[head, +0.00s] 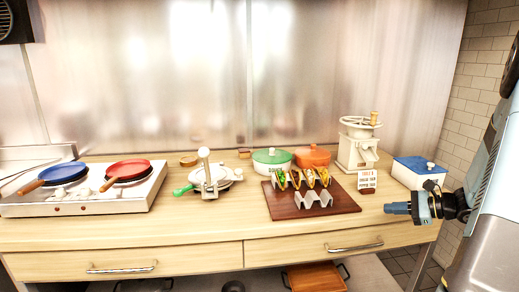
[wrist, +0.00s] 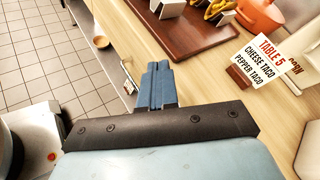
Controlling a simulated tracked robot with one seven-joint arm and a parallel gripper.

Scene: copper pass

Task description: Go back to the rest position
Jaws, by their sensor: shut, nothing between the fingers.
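My gripper (head: 398,208) is at the right of the head view, at the front right end of the wooden counter (head: 200,232). Its blue fingers are shut together with nothing between them. In the wrist view my gripper (wrist: 157,75) points at the counter's front edge, with tiled floor to the left. It is apart from the wooden board (head: 340,202) that bears the taco holders (head: 313,201). A table 5 order card (wrist: 268,62) stands to the right of the fingers in the wrist view.
A blue-lidded box (head: 417,172) and a cream grinder (head: 358,145) stand behind my gripper. Green (head: 271,160) and orange (head: 312,157) pots stand at the back. A stove with a blue pan (head: 63,173) and a red pan (head: 128,170) is at left. The counter's front strip is clear.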

